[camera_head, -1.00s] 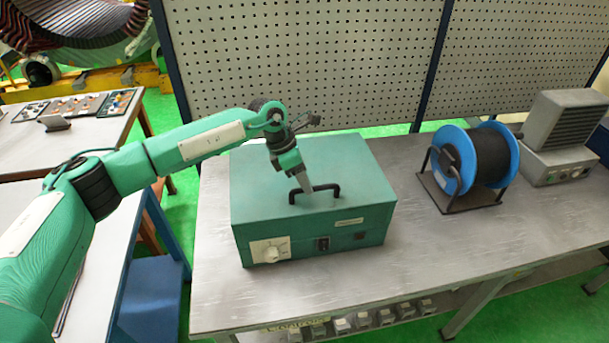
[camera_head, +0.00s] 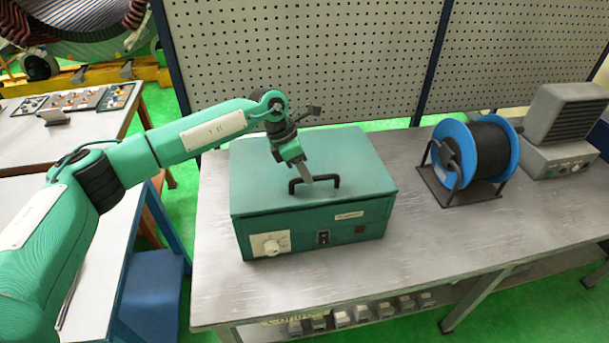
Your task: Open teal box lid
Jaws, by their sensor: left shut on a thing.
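The teal box (camera_head: 318,238) stands on the metal workbench, with a cream dial plate and small switches on its front. Its lid (camera_head: 262,178) has a black bar handle (camera_head: 327,181) near the front edge. My left gripper (camera_head: 306,178) reaches down from above, shut on the handle. The lid's front edge stands out as a lip over the front face; it looks raised very slightly at most. The inside of the box is hidden. My right gripper is not in view.
A blue cable reel (camera_head: 457,155) on a black stand and a grey ribbed unit (camera_head: 562,120) stand to the right on the workbench (camera_head: 420,245). A perforated panel (camera_head: 300,55) rises behind. Another table (camera_head: 50,145) is at left.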

